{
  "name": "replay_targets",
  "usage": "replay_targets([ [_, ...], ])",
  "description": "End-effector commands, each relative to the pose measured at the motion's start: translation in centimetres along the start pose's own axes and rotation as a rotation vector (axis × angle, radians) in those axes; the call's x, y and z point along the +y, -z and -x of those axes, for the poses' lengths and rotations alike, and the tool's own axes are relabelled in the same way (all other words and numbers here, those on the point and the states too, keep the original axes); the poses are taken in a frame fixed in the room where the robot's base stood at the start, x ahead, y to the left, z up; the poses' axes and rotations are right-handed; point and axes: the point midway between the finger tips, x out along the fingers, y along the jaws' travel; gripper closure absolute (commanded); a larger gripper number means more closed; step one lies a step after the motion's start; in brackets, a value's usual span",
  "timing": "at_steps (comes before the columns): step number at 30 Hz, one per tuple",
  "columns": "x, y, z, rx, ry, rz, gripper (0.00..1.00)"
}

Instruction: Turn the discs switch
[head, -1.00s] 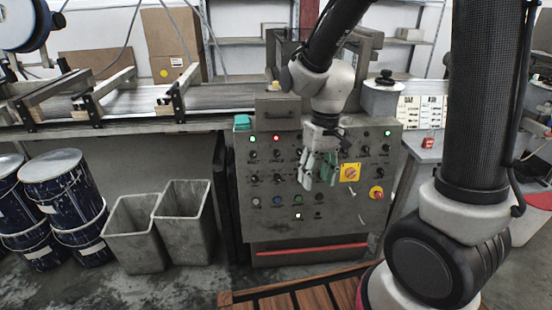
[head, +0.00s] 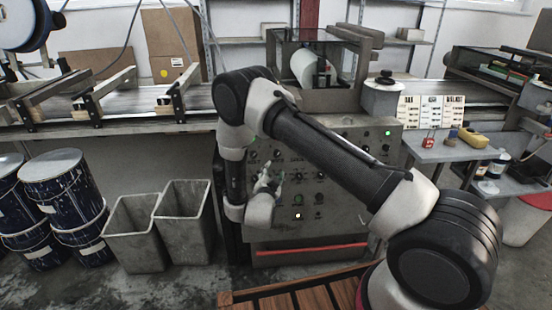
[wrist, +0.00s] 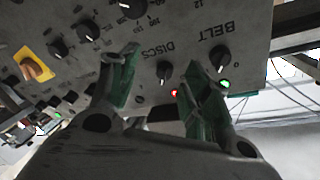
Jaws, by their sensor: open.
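The DISCS switch (wrist: 165,71) is a small black rotary knob on the grey control panel (head: 345,215), beside its printed label in the wrist view. A lit red lamp (wrist: 175,93) is close to it. My gripper (wrist: 167,62) is open, with one green-padded finger on each side of the knob in the picture; I cannot tell whether either touches it. In the head view my gripper (head: 270,178) is in front of the panel's left part, and my arm hides much of the upper panel there.
The BELT knob (wrist: 220,58) is near the right finger, with a green lamp (wrist: 224,84) by it. A yellow switch (wrist: 37,69) and other knobs are to the left. Two grey bins (head: 185,220) and blue drums (head: 65,190) stand left of the panel.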

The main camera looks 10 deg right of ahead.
Motion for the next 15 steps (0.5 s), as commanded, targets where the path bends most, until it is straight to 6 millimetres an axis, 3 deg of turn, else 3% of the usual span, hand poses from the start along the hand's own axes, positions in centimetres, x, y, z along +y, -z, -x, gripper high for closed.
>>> replay_targets([
  [5,-1.3,2.4,-0.2,0.097,0.057,-0.056,0.52],
  [15,-1.4,2.9,-5.4,0.094,0.054,-0.062,0.52],
])
